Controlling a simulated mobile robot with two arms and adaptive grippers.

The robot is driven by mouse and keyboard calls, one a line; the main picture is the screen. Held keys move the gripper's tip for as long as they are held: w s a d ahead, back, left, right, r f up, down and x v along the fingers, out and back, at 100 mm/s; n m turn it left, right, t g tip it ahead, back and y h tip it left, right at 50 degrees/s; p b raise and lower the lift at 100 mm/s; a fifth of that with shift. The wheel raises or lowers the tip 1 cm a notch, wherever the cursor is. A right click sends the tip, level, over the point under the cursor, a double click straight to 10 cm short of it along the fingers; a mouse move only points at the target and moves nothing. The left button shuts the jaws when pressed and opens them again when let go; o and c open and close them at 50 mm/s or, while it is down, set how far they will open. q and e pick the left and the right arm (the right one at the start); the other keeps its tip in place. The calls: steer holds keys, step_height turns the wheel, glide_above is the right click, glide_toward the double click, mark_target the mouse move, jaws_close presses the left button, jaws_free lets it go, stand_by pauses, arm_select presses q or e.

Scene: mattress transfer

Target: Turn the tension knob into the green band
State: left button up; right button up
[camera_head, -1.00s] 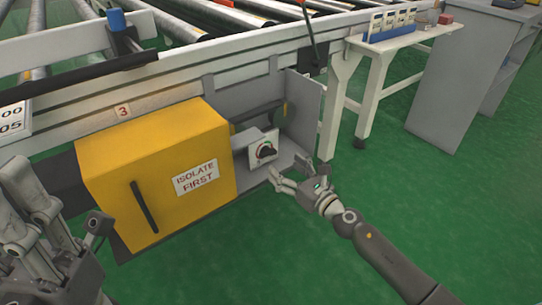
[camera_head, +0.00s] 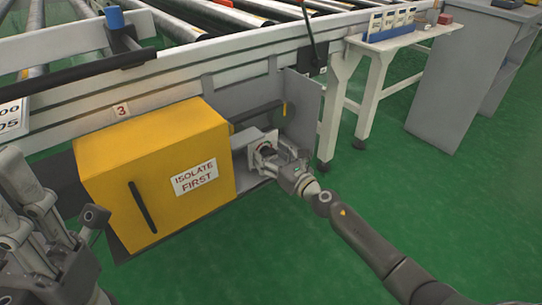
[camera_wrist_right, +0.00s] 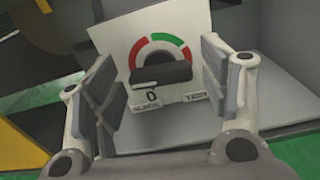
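The tension knob (camera_wrist_right: 160,74) is a dark bar knob on a white dial plate (camera_wrist_right: 122,38) with a red and green arc above it. The green band (camera_wrist_right: 160,39) is at the top of the arc, with red to either side. The knob's bar lies about level; its pointer is not clear. My right gripper (camera_wrist_right: 158,62) is open, its fingers on either side of the knob, with gaps showing. In the head view my right gripper (camera_head: 277,162) is at the dial and partly covers it. My left gripper (camera_head: 50,225) is at the left edge, away from the dial.
A yellow box (camera_head: 155,170) marked "ISOLATE FIRST" stands left of the dial. A grey side panel (camera_head: 302,108) stands to its right. A roller conveyor (camera_head: 200,20) runs above, and a white table (camera_head: 390,42) stands at right. Green floor is clear in front.

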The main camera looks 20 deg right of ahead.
steer(key=c, duration=0.8)
